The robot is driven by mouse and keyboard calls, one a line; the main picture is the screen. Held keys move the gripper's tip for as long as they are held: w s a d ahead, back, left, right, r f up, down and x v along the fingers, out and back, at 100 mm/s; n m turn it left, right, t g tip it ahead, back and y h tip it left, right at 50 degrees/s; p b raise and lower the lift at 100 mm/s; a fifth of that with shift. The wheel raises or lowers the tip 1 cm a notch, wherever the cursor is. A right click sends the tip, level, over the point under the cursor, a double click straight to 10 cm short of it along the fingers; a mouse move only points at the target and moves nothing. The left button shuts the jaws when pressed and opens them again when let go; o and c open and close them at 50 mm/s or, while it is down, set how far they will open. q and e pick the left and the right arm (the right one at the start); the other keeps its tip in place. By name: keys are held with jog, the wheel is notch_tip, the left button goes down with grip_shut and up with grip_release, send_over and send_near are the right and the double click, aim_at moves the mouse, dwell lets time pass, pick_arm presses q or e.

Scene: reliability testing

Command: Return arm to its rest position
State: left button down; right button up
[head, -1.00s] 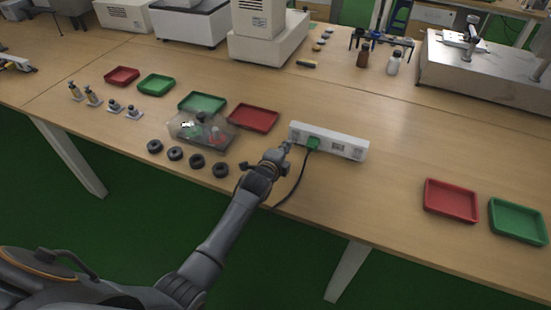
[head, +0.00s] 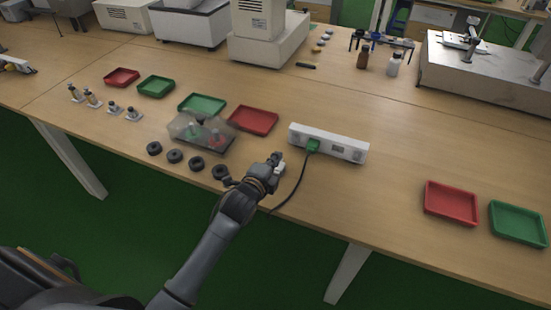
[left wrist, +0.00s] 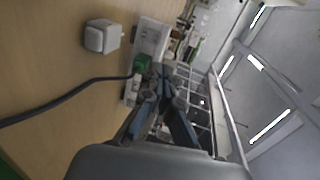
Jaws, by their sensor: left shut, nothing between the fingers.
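My left arm reaches over the front edge of the table in the head view. Its gripper (head: 275,160) is shut and empty, left of the white power strip (head: 338,145) and apart from it. In the left wrist view the closed fingertips (left wrist: 158,82) show in front of the strip (left wrist: 150,40). A green plug (head: 313,145) with a dark cable sits in the strip; it also shows in the left wrist view (left wrist: 142,63). A small white block (head: 280,168) lies on the table beside the gripper, and shows as a white cube in the left wrist view (left wrist: 100,38). My right gripper is out of view.
A clear box (head: 202,132) with parts inside and several black rings (head: 197,163) lie left of the gripper. Red (head: 253,120) and green (head: 203,103) trays stand behind. More trays (head: 451,202) stand at the right. The table between strip and right trays is clear.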

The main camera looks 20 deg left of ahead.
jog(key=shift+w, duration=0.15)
pick_arm(q)
jog(key=s+f+n+g, duration=0.3)
jog(key=s+n+g, duration=0.4)
jog(key=s, duration=1)
jog(key=s+f+n+g, duration=0.45)
jog(key=s+n, duration=0.55)
jog(key=s, duration=0.6)
notch_tip(320, 180, down, 26)
jog(key=s+g, duration=0.2)
jog(key=s+a+f+m, duration=0.1)
jog(key=s+a+f, duration=0.1)
jog(key=s+f, duration=1.2)
jog(key=shift+s+a+f+g+y, duration=0.3)
jog(key=shift+s+f+g, duration=0.1)
jog(key=shift+s, duration=0.75)
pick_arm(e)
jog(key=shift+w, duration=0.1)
